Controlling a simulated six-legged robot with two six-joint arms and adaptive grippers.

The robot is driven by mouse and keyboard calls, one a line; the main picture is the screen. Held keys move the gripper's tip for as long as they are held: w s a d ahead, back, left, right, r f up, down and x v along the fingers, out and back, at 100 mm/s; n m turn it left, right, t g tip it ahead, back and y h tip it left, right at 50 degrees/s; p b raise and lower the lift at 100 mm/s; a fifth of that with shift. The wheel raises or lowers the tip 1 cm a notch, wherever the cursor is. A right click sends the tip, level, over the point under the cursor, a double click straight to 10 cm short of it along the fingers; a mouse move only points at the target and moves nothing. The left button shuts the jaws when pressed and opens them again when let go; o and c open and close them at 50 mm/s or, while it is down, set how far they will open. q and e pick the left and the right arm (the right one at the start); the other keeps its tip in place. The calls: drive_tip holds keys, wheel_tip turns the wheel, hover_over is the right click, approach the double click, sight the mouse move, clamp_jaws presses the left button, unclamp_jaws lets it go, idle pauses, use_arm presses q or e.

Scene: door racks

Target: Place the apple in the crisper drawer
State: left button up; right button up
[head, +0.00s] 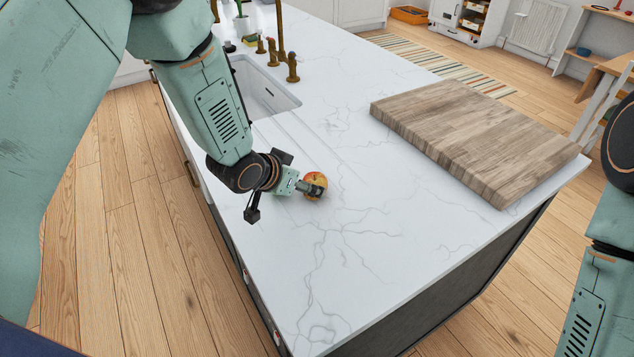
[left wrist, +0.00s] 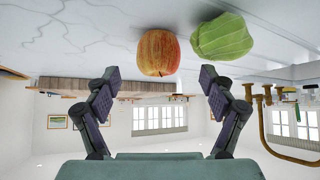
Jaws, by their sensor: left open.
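The red and yellow apple (head: 315,183) sits on the white marble counter, partly hidden behind my left gripper (head: 308,188). In the left wrist view, which is upside down, the apple (left wrist: 159,52) shows just beyond the fingertips, between the two fingers. My left gripper (left wrist: 160,76) is open and empty. Whether a finger touches the apple cannot be told. My right arm shows at the right edge of the head view, but its gripper is out of frame. I cannot make out a crisper drawer.
A green vegetable (left wrist: 222,37) lies close beside the apple; my gripper hides it in the head view. The counter (head: 365,245) is clear toward its front corner. A thick wooden board (head: 475,135) lies to the right. A sink (head: 262,92) with brass taps (head: 281,45) lies behind.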

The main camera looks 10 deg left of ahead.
sight(311, 182)
use_arm(q)
drive_tip(key=shift+w+d+f, duration=0.3)
drive_tip(key=shift+d+f, duration=0.15)
drive_tip(key=shift+w+d+f, duration=0.15)
drive_tip(key=shift+w+f, duration=0.05)
drive_tip(key=shift+w, duration=0.1)
drive_tip(key=x, duration=0.3)
drive_tip(key=shift+w+a+f+p, duration=0.1)
drive_tip(key=shift+w+a+p, duration=0.15)
drive_tip(key=shift+w+p, duration=0.1)
drive_tip(key=shift+w+d+f, duration=0.1)
drive_tip(key=shift+w+f, duration=0.1)
drive_tip(key=shift+f, duration=0.05)
drive_tip(key=shift+d, duration=0.3)
